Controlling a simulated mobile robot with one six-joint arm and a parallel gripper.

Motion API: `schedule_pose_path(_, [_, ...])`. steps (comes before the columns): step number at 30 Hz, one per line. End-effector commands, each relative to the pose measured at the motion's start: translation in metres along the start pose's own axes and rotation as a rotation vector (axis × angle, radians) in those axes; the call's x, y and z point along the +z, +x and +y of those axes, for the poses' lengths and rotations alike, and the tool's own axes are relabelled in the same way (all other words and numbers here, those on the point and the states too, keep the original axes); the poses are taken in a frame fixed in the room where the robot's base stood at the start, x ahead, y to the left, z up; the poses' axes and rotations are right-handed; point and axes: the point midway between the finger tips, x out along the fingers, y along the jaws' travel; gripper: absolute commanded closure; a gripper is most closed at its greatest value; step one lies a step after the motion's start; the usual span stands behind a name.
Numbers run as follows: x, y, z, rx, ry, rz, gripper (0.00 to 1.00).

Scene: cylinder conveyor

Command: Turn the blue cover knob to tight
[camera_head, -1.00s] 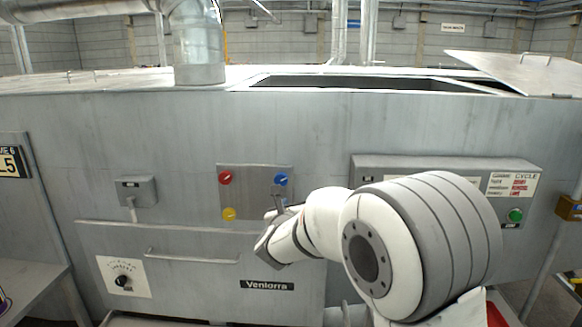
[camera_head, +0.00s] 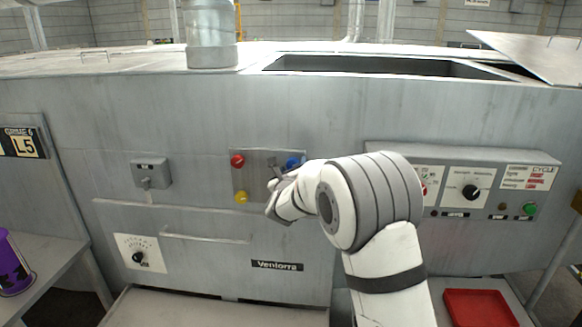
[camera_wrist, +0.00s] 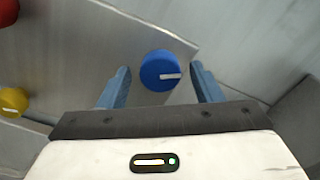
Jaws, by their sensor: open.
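The blue knob (camera_wrist: 160,71) is round with a white pointer line, mounted on a grey metal plate (camera_wrist: 110,42). In the wrist view its pointer lies nearly level, toward the right. My gripper (camera_wrist: 160,82) is open, with one blue-grey finger on each side of the knob; contact with the knob cannot be told. In the head view the blue knob (camera_head: 293,162) shows at the plate's upper right, partly hidden by my gripper (camera_head: 274,170). What the pointer's position means is not readable here.
A red knob (camera_head: 237,161) and a yellow knob (camera_head: 241,197) share the plate. A grey switch box (camera_head: 151,173) is left, and a control panel (camera_head: 470,190) is right. A red tray (camera_head: 482,308) and a purple container (camera_head: 12,265) stand lower down.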

Motion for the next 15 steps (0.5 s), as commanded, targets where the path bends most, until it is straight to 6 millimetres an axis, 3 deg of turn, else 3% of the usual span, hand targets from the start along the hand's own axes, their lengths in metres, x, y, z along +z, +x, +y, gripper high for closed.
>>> schedule_pose_path(4, [-0.0004,0.0000,-0.0005,-0.001,0.000,0.000,0.41])
schedule_pose_path(15, [-0.0006,0.0000,-0.0012,-0.002,0.001,0.001,0.71])
